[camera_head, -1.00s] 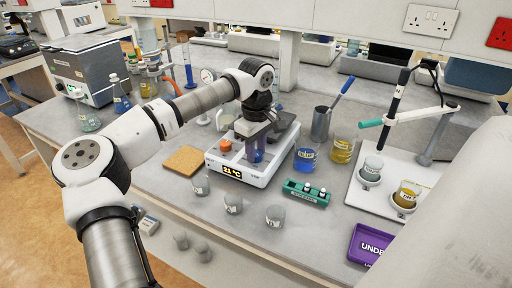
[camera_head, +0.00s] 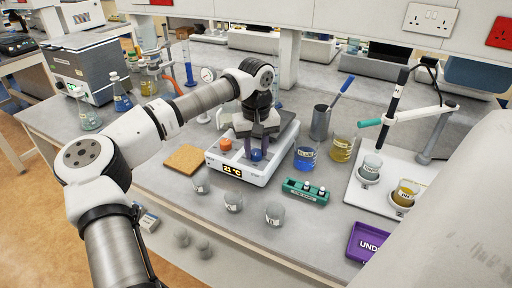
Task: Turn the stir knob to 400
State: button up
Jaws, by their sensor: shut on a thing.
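The white stirrer unit (camera_head: 270,168) stands on the grey bench in the middle of the view. Its front display (camera_head: 232,170) reads 21 °C. An orange knob (camera_head: 225,144) is on its left side and a blue knob (camera_head: 256,155) is to the right of that. My gripper (camera_head: 257,147) points down with its dark fingers on either side of the blue knob, shut on it. The orange knob is free. Any scale marks around the blue knob are too small to read, and my gripper hides part of the plate behind.
A cork mat (camera_head: 185,159) lies left of the unit. Small beakers (camera_head: 233,201) stand in front. A green rack (camera_head: 306,192), a blue beaker (camera_head: 306,154) and a yellow beaker (camera_head: 342,149) are close on the right. A purple tray (camera_head: 367,242) is at the front right.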

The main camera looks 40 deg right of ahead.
aim_at(257, 152)
dwell(0.4)
jog(key=o, duration=1)
jog(key=shift+c, duration=0.2)
jog(key=shift+r, duration=0.1)
notch_tip(257, 152, up, 14)
jog(key=b, duration=0.2)
jog(key=shift+s+f, duration=0.1)
jog(key=shift+f, duration=0.1)
